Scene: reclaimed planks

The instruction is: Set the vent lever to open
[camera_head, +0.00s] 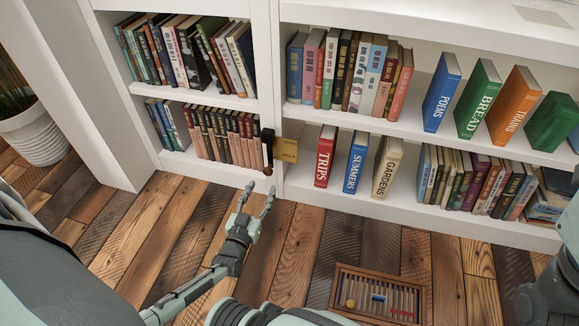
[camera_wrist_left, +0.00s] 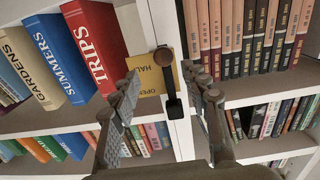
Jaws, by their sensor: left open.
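The vent lever (camera_head: 268,150) is a dark upright strip with a round brown knob, fixed on the white post between the bookcase sections. Its knob (camera_head: 268,170) is at the lower end; it also shows in the left wrist view (camera_wrist_left: 164,56), which is upside down. A yellow label (camera_head: 286,150) beside it bears small words; the left wrist view shows OPEN and another word like HALF (camera_wrist_left: 148,78). The knob sits past the HALF end, away from OPEN. My left gripper (camera_head: 259,190) is open and empty, just below and in front of the knob. My right gripper is not in view.
Books (camera_head: 230,133) fill the shelves left of the post. The red TRIPS book (camera_head: 325,156) stands right of the label, near the shelf edge. A potted plant (camera_head: 33,130) stands far left.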

